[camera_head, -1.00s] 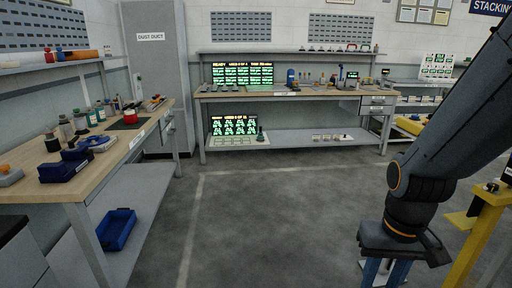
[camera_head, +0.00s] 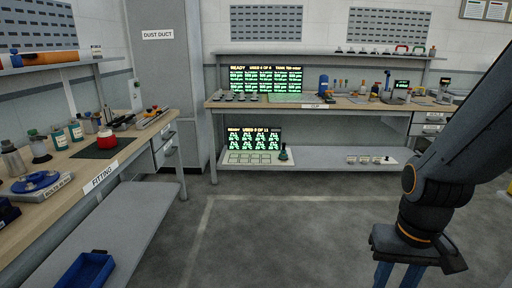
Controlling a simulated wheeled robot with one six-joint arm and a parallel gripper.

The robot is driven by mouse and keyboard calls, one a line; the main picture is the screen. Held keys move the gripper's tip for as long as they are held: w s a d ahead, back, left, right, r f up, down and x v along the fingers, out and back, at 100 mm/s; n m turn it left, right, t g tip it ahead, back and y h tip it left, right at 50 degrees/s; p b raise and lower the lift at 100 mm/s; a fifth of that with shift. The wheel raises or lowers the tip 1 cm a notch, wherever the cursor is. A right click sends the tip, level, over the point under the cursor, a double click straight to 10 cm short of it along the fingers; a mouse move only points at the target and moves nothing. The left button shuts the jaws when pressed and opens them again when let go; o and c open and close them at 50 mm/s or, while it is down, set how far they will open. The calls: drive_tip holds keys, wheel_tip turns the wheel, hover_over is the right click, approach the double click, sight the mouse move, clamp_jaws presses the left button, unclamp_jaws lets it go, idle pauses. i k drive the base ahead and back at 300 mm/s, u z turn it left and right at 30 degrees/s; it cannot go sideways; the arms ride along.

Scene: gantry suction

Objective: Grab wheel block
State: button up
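A blue wheel-shaped piece (camera_head: 36,182) sits on a grey labelled base on the left workbench, near the picture's left edge. It may be the wheel block; its label is too small to read surely. My gripper (camera_head: 398,278) hangs at the lower right, pointing down over the floor, far from that bench. Its two blue fingers stand apart with nothing visible between them. The fingertips are cut off by the bottom edge.
The left bench (camera_head: 125,166) also holds bottles and a red-topped piece (camera_head: 106,139) on a black mat. A blue bin (camera_head: 84,272) lies on its lower shelf. A back bench (camera_head: 330,107) carries screens and small tools. The grey floor (camera_head: 270,240) between is clear.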

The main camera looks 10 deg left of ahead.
sight(106, 140)
drive_tip(key=u, duration=0.35)
drive_tip(key=i, duration=1.7)
drive_tip(key=u, duration=1.45)
drive_tip(key=i, duration=1.6)
drive_tip(key=u, duration=0.7)
